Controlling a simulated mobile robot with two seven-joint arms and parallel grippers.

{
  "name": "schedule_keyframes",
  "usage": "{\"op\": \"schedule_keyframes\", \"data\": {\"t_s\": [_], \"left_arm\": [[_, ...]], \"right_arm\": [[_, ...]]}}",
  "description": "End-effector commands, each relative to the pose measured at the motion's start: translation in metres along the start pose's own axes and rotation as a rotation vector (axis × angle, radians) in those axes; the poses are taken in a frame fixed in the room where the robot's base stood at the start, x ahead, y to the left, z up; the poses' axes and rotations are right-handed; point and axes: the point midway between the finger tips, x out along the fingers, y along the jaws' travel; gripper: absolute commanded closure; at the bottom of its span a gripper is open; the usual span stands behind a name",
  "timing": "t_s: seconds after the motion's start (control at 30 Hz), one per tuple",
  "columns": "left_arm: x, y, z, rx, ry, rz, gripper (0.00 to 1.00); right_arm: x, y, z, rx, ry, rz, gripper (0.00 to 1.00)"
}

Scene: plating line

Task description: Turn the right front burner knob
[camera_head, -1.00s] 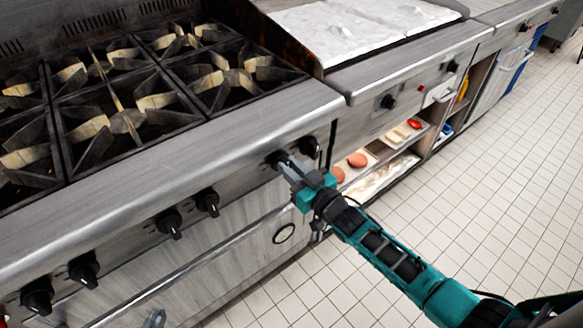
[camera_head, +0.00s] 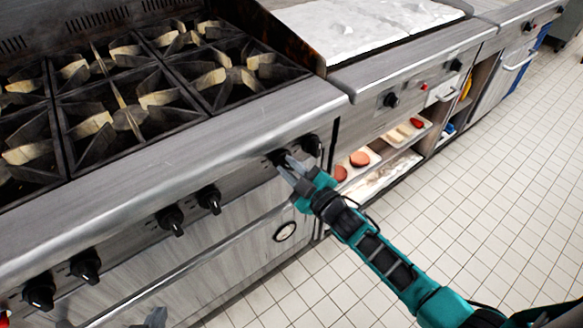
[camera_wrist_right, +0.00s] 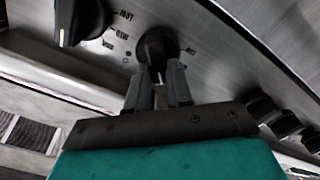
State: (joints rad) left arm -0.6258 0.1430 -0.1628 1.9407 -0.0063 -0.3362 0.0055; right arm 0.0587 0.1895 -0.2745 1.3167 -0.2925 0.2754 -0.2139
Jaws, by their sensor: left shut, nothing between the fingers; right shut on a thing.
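Several black burner knobs line the front panel of the steel range. My right gripper (camera_head: 288,165) is shut on the knob second from the right end (camera_head: 275,158). In the right wrist view the held knob (camera_wrist_right: 157,45) sits between the two grey fingertips, with its pointer toward the gripper. The rightmost knob (camera_head: 311,144) is free, just beside it; it shows large at the upper left of the wrist view (camera_wrist_right: 76,20). My left gripper (camera_head: 156,318) shows only in part at the bottom edge, shut and empty, below the oven door handle.
Other knobs (camera_head: 209,199) continue along the panel to the left. Black burner grates (camera_head: 125,100) cover the cooktop above. A griddle (camera_head: 350,35) and an open shelf with food trays (camera_head: 358,160) stand to the right. The tiled floor (camera_head: 480,190) is clear.

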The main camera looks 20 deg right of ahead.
Motion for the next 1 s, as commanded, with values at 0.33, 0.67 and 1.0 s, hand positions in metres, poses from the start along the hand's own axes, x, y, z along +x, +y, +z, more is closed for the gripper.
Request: {"op": "schedule_keyframes", "data": {"t_s": [0.33,0.67,1.0], "left_arm": [[0.001,-0.0001,0.0013,0.0,0.0,0.0,1.0],[0.0011,-0.0001,0.0012,0.0,0.0,0.0,1.0],[0.0011,-0.0001,0.001,0.0,0.001,0.0,1.0]], "right_arm": [[-0.0005,-0.0017,0.0006,-0.086,-0.001,0.0,1.0],[-0.0005,-0.0017,0.0006,-0.091,-0.001,-0.001,1.0],[-0.0003,-0.0015,0.0004,-0.091,-0.001,0.0,0.54]]}}
